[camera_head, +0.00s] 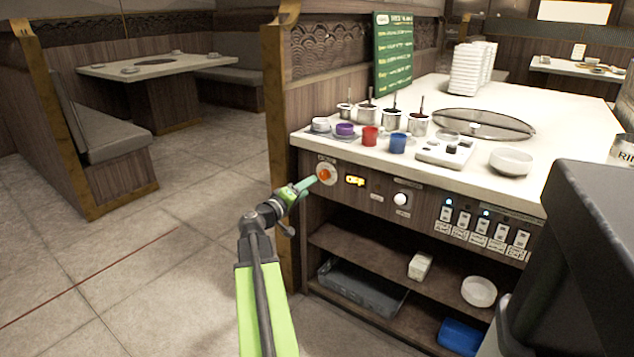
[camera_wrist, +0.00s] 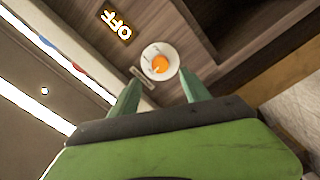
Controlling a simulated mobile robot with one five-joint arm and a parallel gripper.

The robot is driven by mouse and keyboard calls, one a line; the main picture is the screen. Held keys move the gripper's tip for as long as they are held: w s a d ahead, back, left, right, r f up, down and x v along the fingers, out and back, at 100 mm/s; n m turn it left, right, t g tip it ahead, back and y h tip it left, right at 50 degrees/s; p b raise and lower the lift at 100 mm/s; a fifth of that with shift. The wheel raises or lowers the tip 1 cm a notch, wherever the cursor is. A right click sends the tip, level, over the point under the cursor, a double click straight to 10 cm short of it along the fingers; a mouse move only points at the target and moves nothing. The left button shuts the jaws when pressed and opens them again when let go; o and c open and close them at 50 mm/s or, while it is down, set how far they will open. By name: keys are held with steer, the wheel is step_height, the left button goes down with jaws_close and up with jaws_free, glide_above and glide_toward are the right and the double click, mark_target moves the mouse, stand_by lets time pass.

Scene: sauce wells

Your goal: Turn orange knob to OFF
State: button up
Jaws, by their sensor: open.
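The orange knob (camera_head: 325,174) sits on a round pale plate at the left end of the counter's wooden front panel. In the wrist view the knob (camera_wrist: 160,64) shows a small pale mark on its face. A lit yellow sign (camera_head: 354,181) is just right of it; in the wrist view the sign (camera_wrist: 116,24) reads OFF, turned round. My gripper (camera_head: 309,183) is close in front of the knob, slightly to its left. In the wrist view my gripper (camera_wrist: 161,78) is open, with its two green fingers on either side of the knob plate's lower part. Contact cannot be told.
A white round button (camera_head: 400,198) and several switches (camera_head: 485,222) lie further right on the panel. The countertop (camera_head: 345,150) above holds cups and sauce pots. Open shelves (camera_head: 370,262) lie below. The floor to the left is clear.

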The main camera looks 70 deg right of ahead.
steer(key=v, duration=0.9)
steer(key=shift+w+a, duration=0.1)
